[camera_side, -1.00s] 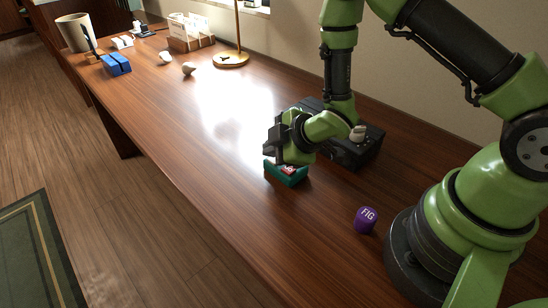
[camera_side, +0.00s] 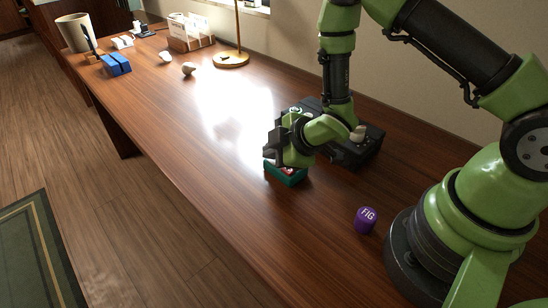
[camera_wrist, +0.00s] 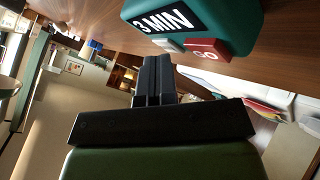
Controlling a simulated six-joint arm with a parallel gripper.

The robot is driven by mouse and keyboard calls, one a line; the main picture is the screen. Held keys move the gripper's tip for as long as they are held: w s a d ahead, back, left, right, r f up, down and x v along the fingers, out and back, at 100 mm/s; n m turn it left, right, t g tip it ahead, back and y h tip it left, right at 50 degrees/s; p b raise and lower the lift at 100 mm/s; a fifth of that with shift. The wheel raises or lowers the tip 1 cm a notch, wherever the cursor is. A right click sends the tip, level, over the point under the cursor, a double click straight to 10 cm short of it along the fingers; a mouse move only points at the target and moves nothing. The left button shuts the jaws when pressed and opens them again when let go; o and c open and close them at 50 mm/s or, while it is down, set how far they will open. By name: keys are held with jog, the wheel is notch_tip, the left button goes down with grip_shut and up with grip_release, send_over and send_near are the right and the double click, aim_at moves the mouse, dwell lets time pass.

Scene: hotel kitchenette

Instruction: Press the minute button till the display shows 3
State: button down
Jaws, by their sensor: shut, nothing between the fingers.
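The timer is a small teal box (camera_wrist: 235,18), with a display (camera_wrist: 168,18) reading "3 MIN" in the wrist view. A red GO button (camera_wrist: 207,50) and a pale button (camera_wrist: 168,45) sit side by side on its lower edge there. My gripper (camera_wrist: 156,62) is shut and empty, its tips close to the pale button; I cannot tell whether they touch it. In the side view the teal box (camera_side: 286,178) is on the wooden table, under my gripper (camera_side: 281,158), which hides much of its top. The display is not readable there.
A black appliance (camera_side: 362,152) stands just behind the timer, close to my wrist. A purple cylinder marked FIG (camera_side: 365,221) stands near my base. A blue block (camera_side: 116,65), a mug (camera_side: 74,33) and a lamp base (camera_side: 231,60) are far off. The table's middle is clear.

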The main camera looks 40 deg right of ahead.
jog(key=shift+r, duration=0.8)
jog(key=shift+r, duration=2.5)
